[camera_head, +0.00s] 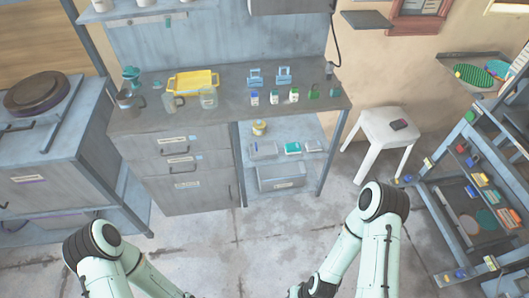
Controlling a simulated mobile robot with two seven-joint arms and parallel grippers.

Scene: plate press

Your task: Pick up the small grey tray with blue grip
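Small grey trays lie on the open shelf under the bench. A flat grey tray (263,150) is at the left of that shelf, and another grey piece (314,146) is at the right, beside a teal-topped box (292,148). Which of them has a blue grip is too small to tell. Two light-blue holders (255,77) (284,76) stand on the bench top. My two arms enter at the bottom of the view, well below and apart from the bench. Both grippers are outside the picture.
The grey bench (225,122) holds a yellow tray (193,81), a glass beaker (208,98) and several small bottles. A white stool (383,133) and a rack (478,190) stand to the right. Clear floor (240,240) lies in front of the bench.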

